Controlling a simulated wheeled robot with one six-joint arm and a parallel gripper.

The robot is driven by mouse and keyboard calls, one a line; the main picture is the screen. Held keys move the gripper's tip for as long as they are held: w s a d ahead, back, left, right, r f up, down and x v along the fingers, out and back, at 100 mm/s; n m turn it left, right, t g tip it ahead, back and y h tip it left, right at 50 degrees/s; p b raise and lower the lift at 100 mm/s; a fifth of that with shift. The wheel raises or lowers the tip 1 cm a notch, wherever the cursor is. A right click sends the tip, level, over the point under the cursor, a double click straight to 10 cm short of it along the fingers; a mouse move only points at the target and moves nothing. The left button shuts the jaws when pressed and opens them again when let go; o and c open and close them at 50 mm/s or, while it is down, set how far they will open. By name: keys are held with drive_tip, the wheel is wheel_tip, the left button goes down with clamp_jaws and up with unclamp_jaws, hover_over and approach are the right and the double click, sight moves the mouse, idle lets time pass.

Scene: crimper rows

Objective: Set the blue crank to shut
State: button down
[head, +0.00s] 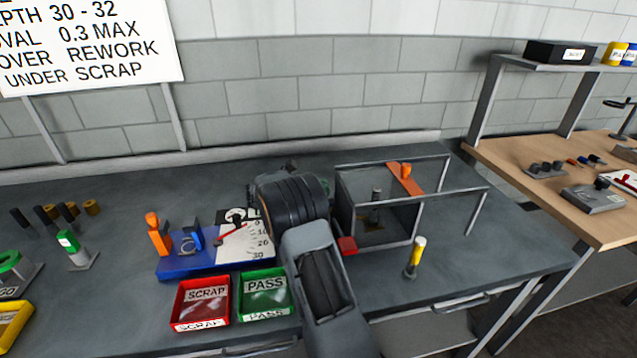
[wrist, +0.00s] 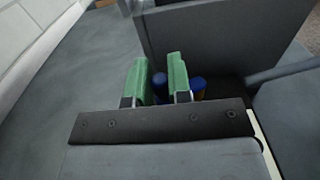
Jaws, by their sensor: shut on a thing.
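My gripper (wrist: 158,66) shows its two green finger pads in the wrist view, closed around a blue knob of the blue crank (wrist: 160,86). A second blue rounded part (wrist: 197,84) with an orange-yellow patch under it is just outside the right finger; I cannot tell whether it belongs to the crank. A grey wall or panel stands right behind the fingers. In the head view my own arm covers the gripper and the crank, so the crank's angle cannot be read.
Left are a blue-based gauge (head: 190,266), a red scrap tray (head: 200,304) and a green pass tray (head: 266,294). The bench's right end is clear.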

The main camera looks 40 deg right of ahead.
drive_tip(key=shift+d+r+m+g+y+p, duration=0.1)
drive_tip(key=shift+d+m+g+y+p, duration=0.15)
drive_tip(key=shift+m+g+y+p, duration=0.45)
drive_tip(key=shift+d+m+g+y+p, duration=0.25)
drive_tip(key=shift+m+g, duration=0.25)
drive_tip(key=shift+g, duration=0.4)
drive_tip(key=shift+s+y, duration=0.1)
drive_tip(key=shift+y, duration=0.15)
drive_tip(key=c, duration=1.1)
unclamp_jaws()
